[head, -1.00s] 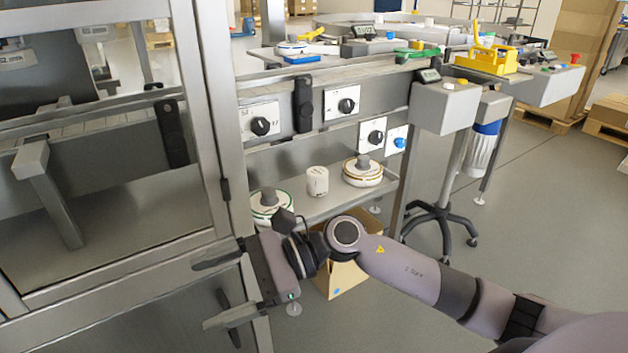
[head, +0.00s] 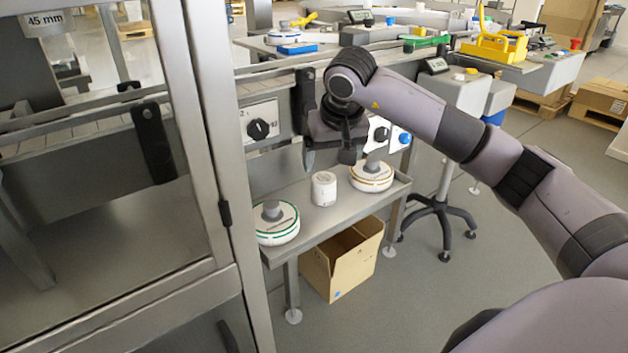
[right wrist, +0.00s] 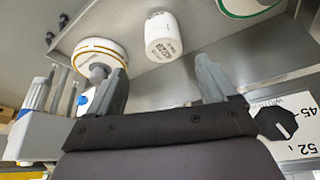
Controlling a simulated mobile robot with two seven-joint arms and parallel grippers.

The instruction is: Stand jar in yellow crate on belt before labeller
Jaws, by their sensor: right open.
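A white jar (head: 324,188) stands upright on the low steel shelf (head: 338,214), between two round white discs. It also shows in the right wrist view (right wrist: 163,37), ahead of the fingertips and between their lines. My right gripper (head: 328,158) points down above and behind the jar in the head view. Its fingers (right wrist: 163,72) are apart with nothing between them. The yellow crate (head: 494,47) is on the far bench at upper right; what it holds is too small to tell. My left gripper is out of view.
A green-ringed disc (head: 277,224) and a gold-ringed disc (head: 372,176), each with a grey knob, flank the jar. A dial panel (head: 262,127) is behind the shelf. A glass-and-steel cabinet frame (head: 205,150) stands left. An open cardboard box (head: 340,262) is under the shelf.

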